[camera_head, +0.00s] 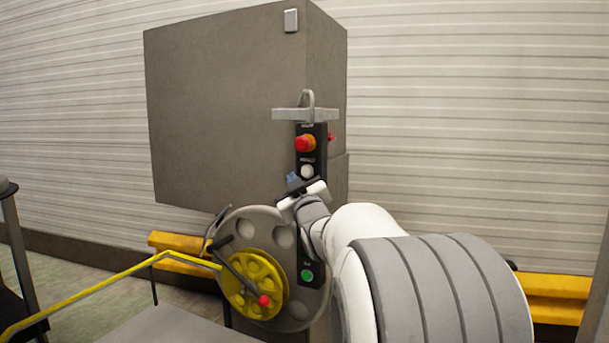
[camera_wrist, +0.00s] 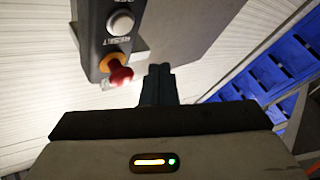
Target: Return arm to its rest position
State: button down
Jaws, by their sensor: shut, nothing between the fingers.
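My arm reaches from the lower right of the head view toward a control panel on a large grey box. My gripper (camera_head: 293,180) is at the arm's end, just in front of the panel and beside its white button. In the wrist view the gripper (camera_wrist: 159,72) has its dark fingers together, with nothing between them. The black control panel (camera_wrist: 97,42) shows at the upper left there. Its red emergency stop knob (camera_wrist: 121,75) is left of the fingertips and looks apart from them.
The grey cabinet (camera_head: 225,110) stands behind the panel. A yellow wheel (camera_head: 252,284) with a red-knobbed handle is below left of the gripper. A yellow rail (camera_head: 100,287) crosses the lower left. A green button (camera_head: 307,275) is low on the panel. Blue slatted structure (camera_wrist: 265,75) shows at right.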

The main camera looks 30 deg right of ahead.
dwell(0.5)
jog(key=s+a+f+m+g+p, duration=0.3)
jog(key=s+a+f+g+p, duration=0.2)
jog(key=s+a+f+g, duration=0.55)
jog(key=s+a+f+g+y+p, duration=0.1)
jog(key=s+a+f+g, duration=0.1)
jog(key=s+f, duration=0.2)
jog(key=s+a+f+g+y+p, duration=0.1)
jog(key=s+a+f+g, duration=0.2)
jog(key=s, duration=0.8)
jog(key=s+a+f+g+y+p, duration=0.1)
jog(key=s+a+f+g+p, duration=0.1)
jog(key=s, duration=0.5)
notch_tip(320, 180, down, 3)
jog(key=shift+s+a+r+m+g, duration=0.2)
jog(key=shift+s+a+m+g, duration=0.2)
jog(key=shift+g, duration=0.15)
